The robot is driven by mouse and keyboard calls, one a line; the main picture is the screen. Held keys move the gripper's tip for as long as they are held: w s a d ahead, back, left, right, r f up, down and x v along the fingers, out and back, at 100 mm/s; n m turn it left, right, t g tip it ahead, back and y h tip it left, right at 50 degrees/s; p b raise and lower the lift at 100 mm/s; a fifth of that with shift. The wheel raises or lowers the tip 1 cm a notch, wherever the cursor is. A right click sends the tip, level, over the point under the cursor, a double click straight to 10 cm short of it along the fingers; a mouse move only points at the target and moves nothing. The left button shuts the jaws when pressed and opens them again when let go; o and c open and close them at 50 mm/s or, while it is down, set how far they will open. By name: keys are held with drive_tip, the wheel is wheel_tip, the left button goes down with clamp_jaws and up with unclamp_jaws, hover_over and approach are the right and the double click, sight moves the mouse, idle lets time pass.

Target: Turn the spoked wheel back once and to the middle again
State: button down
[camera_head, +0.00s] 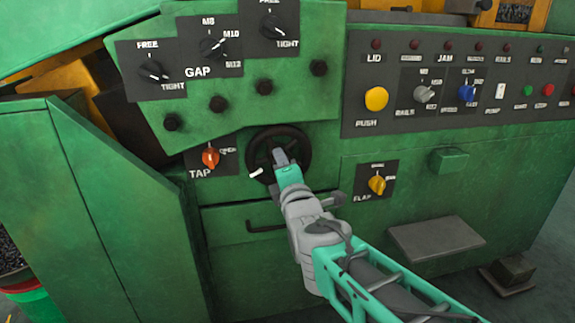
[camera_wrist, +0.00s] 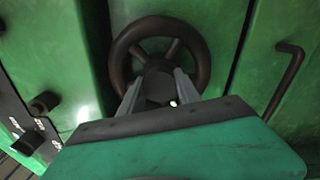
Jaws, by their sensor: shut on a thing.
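The dark spoked wheel (camera_head: 305,148) is on the front of the green machine, right of the orange TAP knob. In the wrist view its rim (camera_wrist: 204,55) and two upper spokes show. My gripper (camera_head: 281,156) reaches the middle of the wheel. In the wrist view my gripper (camera_wrist: 159,88) has one finger on each side of the dark hub (camera_wrist: 160,84) and is shut on it. A small white mark shows at the wheel's lower left in the head view. The lower part of the wheel is hidden behind my gripper in the wrist view.
The orange TAP knob (camera_head: 210,158) is close on the left, the yellow FLAP knob (camera_head: 377,184) on the right. A bent handle (camera_head: 264,228) sits below the wheel. Several dark knobs and a GAP panel (camera_head: 190,74) are above. A grey step (camera_head: 435,238) juts out at lower right.

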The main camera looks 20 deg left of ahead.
drive_tip(key=c, duration=0.9)
unclamp_jaws()
drive_tip(key=shift+o, duration=0.2)
drive_tip(key=p+v, duration=0.1)
drive_tip(key=v, duration=0.7)
drive_tip(key=shift+p, duration=0.4)
